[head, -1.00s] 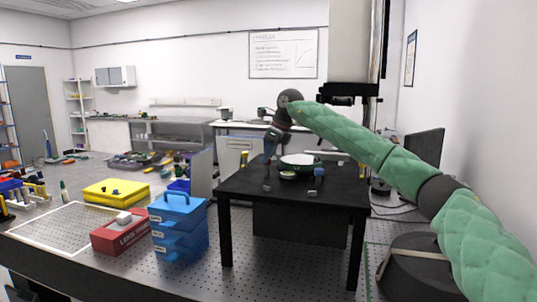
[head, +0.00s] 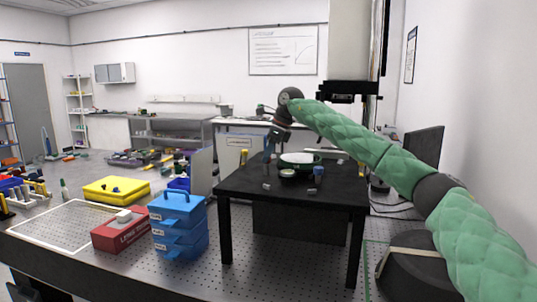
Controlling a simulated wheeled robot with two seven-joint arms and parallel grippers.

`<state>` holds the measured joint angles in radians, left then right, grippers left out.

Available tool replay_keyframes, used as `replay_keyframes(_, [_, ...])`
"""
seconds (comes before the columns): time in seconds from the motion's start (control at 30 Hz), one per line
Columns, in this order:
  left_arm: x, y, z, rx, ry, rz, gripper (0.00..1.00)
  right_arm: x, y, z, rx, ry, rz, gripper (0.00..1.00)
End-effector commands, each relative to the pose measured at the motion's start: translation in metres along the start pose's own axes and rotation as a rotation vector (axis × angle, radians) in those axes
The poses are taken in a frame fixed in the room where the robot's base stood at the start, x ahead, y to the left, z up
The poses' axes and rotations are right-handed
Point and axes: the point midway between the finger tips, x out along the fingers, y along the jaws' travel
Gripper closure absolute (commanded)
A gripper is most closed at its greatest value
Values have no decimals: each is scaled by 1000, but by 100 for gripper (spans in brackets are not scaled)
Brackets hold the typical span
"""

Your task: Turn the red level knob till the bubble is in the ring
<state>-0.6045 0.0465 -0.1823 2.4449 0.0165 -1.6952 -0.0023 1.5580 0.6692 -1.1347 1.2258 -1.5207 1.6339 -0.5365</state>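A round dish with a pale top and green rim (head: 300,158) sits on the black table (head: 232,186). A small dark round part with a pale green top (head: 287,173) stands in front of it, possibly the bubble level. I cannot make out a bubble, a ring or the red knob at this size. My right gripper (head: 268,158) points down just left of the dish, above the table. Its fingers are too small and dark to tell whether they are open or shut. My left gripper is not in view.
A small blue part (head: 318,171) stands right of the dish, and yellow posts (head: 361,169) stand near the table's sides. A blue drawer box (head: 180,228), a red box (head: 118,233) and a yellow case (head: 115,189) are on the perforated bench at left. A tall column assembly (head: 350,88) hangs behind the table.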

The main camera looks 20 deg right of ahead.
Motion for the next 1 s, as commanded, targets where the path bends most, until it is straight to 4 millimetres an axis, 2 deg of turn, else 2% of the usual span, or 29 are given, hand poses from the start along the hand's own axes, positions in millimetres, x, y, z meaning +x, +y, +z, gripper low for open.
replay_keyframes(0.3, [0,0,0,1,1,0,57,0,0,0,0,0,0,51])
replay_keyframes(0.43, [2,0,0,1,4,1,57,-6,0,0,0,0,0,51])
replay_keyframes(0.8, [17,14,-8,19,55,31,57,-59,0,0,0,-1,-1,51])
replay_keyframes(1.0, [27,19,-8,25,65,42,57,-75,-1,0,1,0,1,51])
